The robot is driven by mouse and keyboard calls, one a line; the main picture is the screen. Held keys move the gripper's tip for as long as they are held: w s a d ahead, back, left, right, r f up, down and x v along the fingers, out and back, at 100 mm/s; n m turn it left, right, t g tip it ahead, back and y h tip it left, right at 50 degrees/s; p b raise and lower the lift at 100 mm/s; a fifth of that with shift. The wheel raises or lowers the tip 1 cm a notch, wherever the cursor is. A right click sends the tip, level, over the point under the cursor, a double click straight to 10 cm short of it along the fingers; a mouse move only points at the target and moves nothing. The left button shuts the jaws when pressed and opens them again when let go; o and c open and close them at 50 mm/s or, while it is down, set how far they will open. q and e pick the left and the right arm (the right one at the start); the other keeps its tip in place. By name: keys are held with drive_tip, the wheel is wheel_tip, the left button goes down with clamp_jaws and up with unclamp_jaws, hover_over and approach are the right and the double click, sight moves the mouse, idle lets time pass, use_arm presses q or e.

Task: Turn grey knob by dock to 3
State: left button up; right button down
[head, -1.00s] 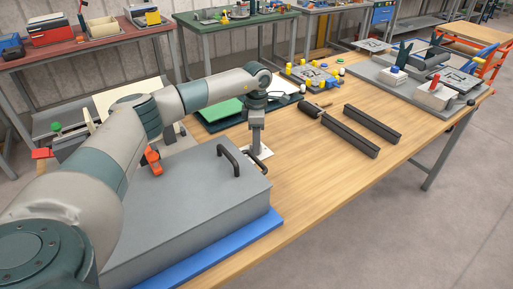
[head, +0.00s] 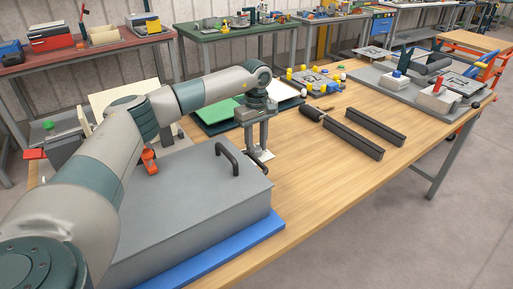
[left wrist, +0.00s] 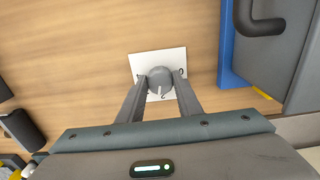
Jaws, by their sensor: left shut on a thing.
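The grey knob (left wrist: 160,79) stands on a small white square plate (left wrist: 149,58) with dark marks around it, in the left wrist view. The marks and the knob's setting are too small to read surely. My left gripper (left wrist: 160,88) has one finger on each side of the knob and is shut on it. In the head view, my left gripper (head: 255,152) points down at the white plate (head: 265,156), beside the grey box; its fingers hide the knob there. My right gripper is not in view.
Two long dark bars (head: 352,141) lie to the right. A green panel (head: 215,112) lies behind my gripper. The front right table is bare wood.

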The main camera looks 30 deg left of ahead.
use_arm(q)
drive_tip(key=m, duration=0.2)
drive_tip(key=shift+a+m+b, duration=0.1)
drive_tip(key=shift+m+b, duration=0.3)
drive_tip(key=shift+r+m+b, duration=0.1)
drive_tip(key=shift+m+b, duration=0.3)
drive_tip(key=shift+m, duration=1.6)
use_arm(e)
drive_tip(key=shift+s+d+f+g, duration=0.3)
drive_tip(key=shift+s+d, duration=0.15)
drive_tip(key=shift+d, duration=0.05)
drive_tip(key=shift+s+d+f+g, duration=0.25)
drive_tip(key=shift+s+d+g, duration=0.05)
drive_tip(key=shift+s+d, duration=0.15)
use_arm(q)
drive_tip(key=o, duration=1)
drive_tip(key=shift+o, duration=0.2)
drive_tip(key=shift+r, duration=0.1)
